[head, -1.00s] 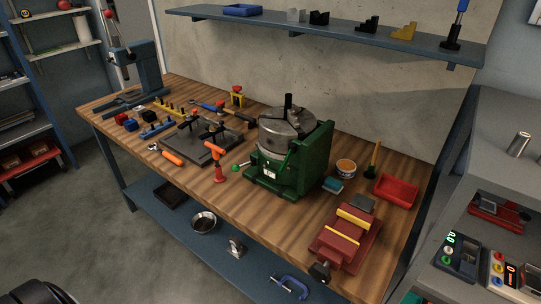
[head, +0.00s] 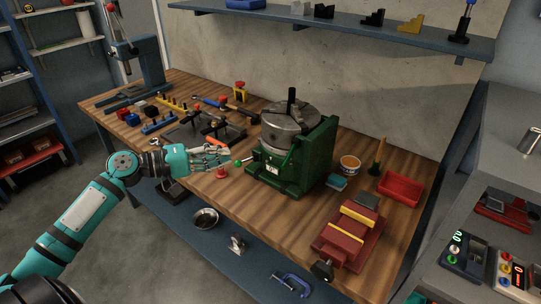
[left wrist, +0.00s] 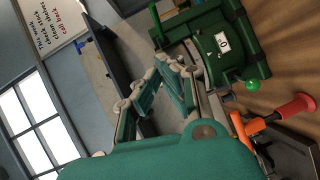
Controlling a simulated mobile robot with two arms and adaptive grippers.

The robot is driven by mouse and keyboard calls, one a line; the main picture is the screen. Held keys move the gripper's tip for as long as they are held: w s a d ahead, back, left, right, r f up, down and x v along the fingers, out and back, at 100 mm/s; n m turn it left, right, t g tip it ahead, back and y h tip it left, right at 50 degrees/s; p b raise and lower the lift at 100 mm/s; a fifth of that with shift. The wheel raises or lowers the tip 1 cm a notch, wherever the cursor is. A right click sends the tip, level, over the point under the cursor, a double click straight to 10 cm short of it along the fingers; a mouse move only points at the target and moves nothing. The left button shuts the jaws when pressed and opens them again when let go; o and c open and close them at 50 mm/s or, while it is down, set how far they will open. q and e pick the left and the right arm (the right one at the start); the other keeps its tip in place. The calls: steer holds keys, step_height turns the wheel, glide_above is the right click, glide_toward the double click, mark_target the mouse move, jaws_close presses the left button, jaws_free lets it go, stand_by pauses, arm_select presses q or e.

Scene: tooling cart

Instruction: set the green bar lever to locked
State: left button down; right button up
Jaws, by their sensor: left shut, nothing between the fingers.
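A green machine base (head: 318,158) with a round grey chuck stands on the bench. A slanted green bar (head: 287,160) shows on its front, beside a small white label. A short lever with a green ball knob (head: 238,162) sticks out from its left side; the knob also shows in the left wrist view (left wrist: 252,85). I cannot read a locked mark. My left gripper (head: 228,151) is shut and empty, just left of the machine and close to the knob in the picture. In the left wrist view its fingers (left wrist: 165,68) converge in front of the machine. My right gripper is not in view.
An orange-handled tool (left wrist: 252,128) and a red cone-like piece (head: 221,173) are near the knob. A red vise (head: 348,238), red tray (head: 400,188) and tin (head: 350,163) stand to the right. The bench front between machine and vise is clear.

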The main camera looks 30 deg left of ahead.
arm_select(q)
steer(key=p, duration=0.4)
glide_toward(290, 152)
steer(key=w+a, duration=0.1)
steer(key=w, duration=0.2)
steer(key=d+p, duration=0.2)
steer(key=d, duration=0.1)
steer(key=shift+w+d+f, duration=0.2)
steer(key=shift+d+f, duration=0.1)
steer(key=shift+f, duration=0.05)
steer(key=shift+w+f, duration=0.1)
steer(key=shift+d+f, duration=0.1)
steer(key=shift+d, duration=0.5)
